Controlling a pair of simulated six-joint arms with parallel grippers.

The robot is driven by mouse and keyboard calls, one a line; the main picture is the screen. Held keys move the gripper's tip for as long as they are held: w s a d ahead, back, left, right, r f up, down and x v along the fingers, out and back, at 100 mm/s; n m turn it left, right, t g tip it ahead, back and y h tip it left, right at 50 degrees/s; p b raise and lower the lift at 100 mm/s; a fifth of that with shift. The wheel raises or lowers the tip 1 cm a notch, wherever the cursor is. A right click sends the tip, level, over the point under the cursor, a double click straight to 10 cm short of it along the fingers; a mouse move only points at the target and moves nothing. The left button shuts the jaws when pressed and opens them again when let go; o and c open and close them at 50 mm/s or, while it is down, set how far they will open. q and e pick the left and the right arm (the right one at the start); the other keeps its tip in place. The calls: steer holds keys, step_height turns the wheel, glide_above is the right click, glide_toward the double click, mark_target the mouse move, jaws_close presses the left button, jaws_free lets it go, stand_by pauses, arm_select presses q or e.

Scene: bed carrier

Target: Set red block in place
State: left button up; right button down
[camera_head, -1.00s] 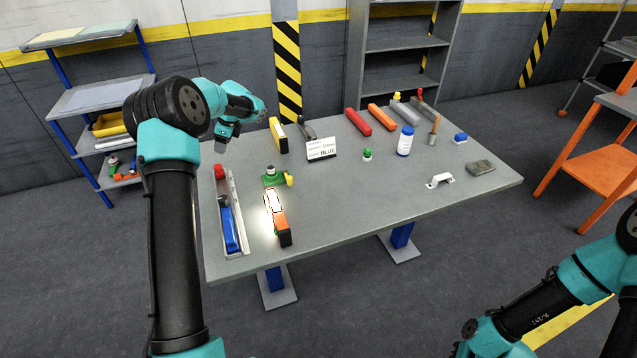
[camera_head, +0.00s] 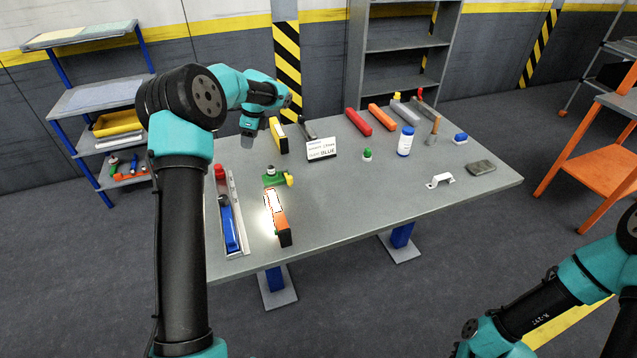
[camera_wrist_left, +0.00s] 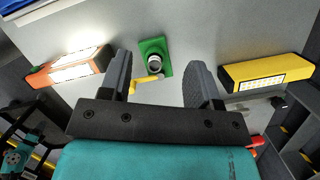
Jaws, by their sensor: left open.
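A long red block (camera_head: 358,121) lies on the back part of the grey table, left of a similar orange block (camera_head: 381,117). My left gripper (camera_head: 246,142) is above the table's back left, well left of the red block and apart from it. In the left wrist view its two fingers (camera_wrist_left: 160,62) are spread with nothing held. A pale channel-shaped carrier (camera_head: 237,205) at the table's left edge holds a blue block (camera_head: 228,226) and has a red knob (camera_head: 219,171) at its far end. My right gripper is outside the frames.
The table's front centre is clear.

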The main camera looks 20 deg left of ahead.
arm_select(q)
steer(key=shift+s+d+f+g+h, duration=0.2)
steer(key=shift+d+f+h, duration=1.05)
steer(key=shift+d, duration=2.95)
steer(key=shift+s+d+f+h, duration=0.45)
steer(key=shift+d+f, duration=1.5)
steer(key=shift+d, duration=2.2)
steer(key=shift+s+d+f+g+h, duration=0.15)
steer(key=shift+d+f+h, duration=1.1)
steer(key=shift+d, duration=2.95)
steer(key=shift+f+y, duration=0.35)
steer(key=shift+f, duration=0.05)
